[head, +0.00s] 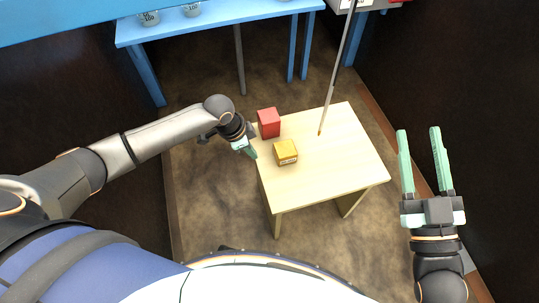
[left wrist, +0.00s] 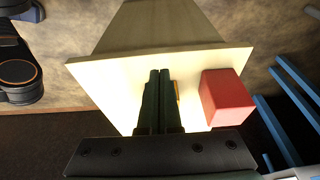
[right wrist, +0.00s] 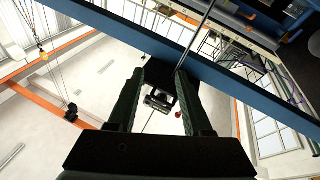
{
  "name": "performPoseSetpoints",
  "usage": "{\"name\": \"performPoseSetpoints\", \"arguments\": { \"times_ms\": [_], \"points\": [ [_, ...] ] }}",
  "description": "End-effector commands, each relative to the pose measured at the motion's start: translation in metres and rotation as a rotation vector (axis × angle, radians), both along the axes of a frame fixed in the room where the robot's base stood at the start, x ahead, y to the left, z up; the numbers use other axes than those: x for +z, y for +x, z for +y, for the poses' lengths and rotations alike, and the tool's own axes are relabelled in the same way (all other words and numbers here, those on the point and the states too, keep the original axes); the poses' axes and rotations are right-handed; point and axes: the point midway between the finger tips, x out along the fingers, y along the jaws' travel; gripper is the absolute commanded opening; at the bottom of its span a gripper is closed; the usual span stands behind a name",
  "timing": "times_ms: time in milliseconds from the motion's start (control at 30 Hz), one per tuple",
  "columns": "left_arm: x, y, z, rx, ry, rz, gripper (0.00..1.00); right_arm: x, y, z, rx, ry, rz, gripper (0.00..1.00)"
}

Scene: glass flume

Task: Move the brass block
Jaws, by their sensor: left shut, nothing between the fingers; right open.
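The brass block (head: 286,152) is a yellow block on the small pale wooden table (head: 340,165), near its left side. In the left wrist view a sliver of the brass block (left wrist: 177,90) shows beside the fingers, which hide most of it. My left gripper (head: 252,153) is shut and empty at the table's left edge, just left of the brass block and apart from it. My right gripper (head: 420,132) is open and empty, raised to the right of the table, with its fingers pointing up in the head view.
A red block (head: 268,122) stands behind the brass block on the table. A thin rod or cable (head: 333,85) comes down to the table's back part. A blue bench (head: 215,22) with weights stands at the back. The table's right and front parts are clear.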

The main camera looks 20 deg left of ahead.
Motion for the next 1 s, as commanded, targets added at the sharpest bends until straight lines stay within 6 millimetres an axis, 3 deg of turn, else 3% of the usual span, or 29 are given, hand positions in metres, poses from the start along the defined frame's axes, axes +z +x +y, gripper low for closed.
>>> {"name": "performPoseSetpoints", "arguments": {
  "times_ms": [500, 633, 1000],
  "points": [
    [-0.046, 0.007, -0.012, 0.0, -0.001, 0.0, 0.0, 0.096, -0.052, 0.011, 0.085, -0.005, -0.471, 0.5],
    [-0.045, 0.02, -0.03, -0.002, -0.002, -0.003, 0.0, 0.108, -0.068, 0.013, 0.109, -0.004, -0.563, 0.5],
    [-0.043, 0.03, -0.044, -0.001, 0.001, -0.001, 0.0, 0.101, -0.066, 0.014, 0.113, 0.006, -0.547, 0.5]
  ]
}}
